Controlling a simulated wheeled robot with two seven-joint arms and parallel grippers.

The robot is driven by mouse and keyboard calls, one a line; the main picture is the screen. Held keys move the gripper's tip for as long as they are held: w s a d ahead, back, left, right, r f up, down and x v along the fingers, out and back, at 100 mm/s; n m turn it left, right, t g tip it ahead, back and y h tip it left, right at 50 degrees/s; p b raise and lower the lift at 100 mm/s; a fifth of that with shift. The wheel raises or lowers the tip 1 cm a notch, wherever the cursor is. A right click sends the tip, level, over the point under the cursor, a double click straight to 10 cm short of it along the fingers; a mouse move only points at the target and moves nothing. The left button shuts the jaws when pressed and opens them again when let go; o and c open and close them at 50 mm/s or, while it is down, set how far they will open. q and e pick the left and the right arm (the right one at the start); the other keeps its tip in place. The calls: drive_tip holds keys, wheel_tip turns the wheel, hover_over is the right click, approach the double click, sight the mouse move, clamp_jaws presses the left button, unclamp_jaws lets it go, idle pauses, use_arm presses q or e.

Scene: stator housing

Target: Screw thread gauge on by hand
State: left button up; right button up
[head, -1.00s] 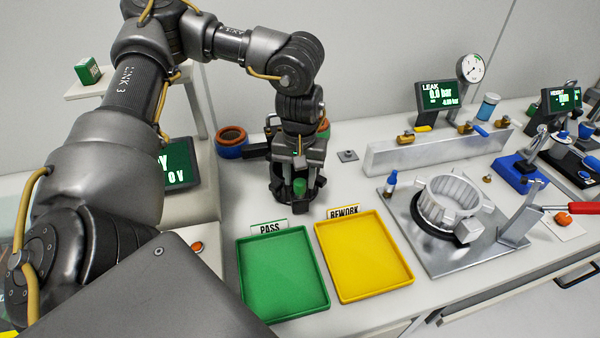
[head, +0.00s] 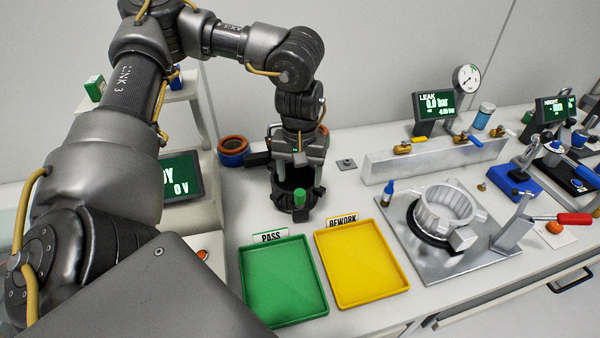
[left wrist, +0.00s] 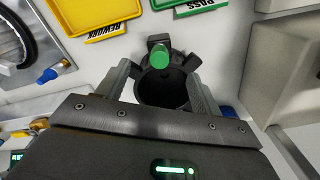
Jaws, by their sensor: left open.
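A dark grey stator housing (head: 295,209) with side lugs stands upright on the bench behind the trays. A green cylindrical piece (head: 299,197), which looks like the thread gauge, sits at its front side. In the left wrist view the green piece (left wrist: 150,64) is at the rim of the open dark housing (left wrist: 163,92). How far it is threaded in cannot be told. My left gripper (head: 296,168) is just above the housing. Its open fingers (left wrist: 160,88) are on either side of the housing, with nothing between them clearly held. My right gripper is out of view.
A green PASS tray (head: 246,282) and a yellow REWORK tray (head: 408,276) lie empty in front. At right, a ribbed silver housing (head: 447,208) sits on a metal fixture plate (head: 410,252). A orange-blue ring (head: 233,150) stands behind left.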

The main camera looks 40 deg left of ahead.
use_arm(q)
drive_tip(key=shift+r, duration=0.45)
wheel_tip(320, 180, up, 10)
drive_tip(key=p, duration=0.7)
drive_tip(key=shift+f, duration=0.1)
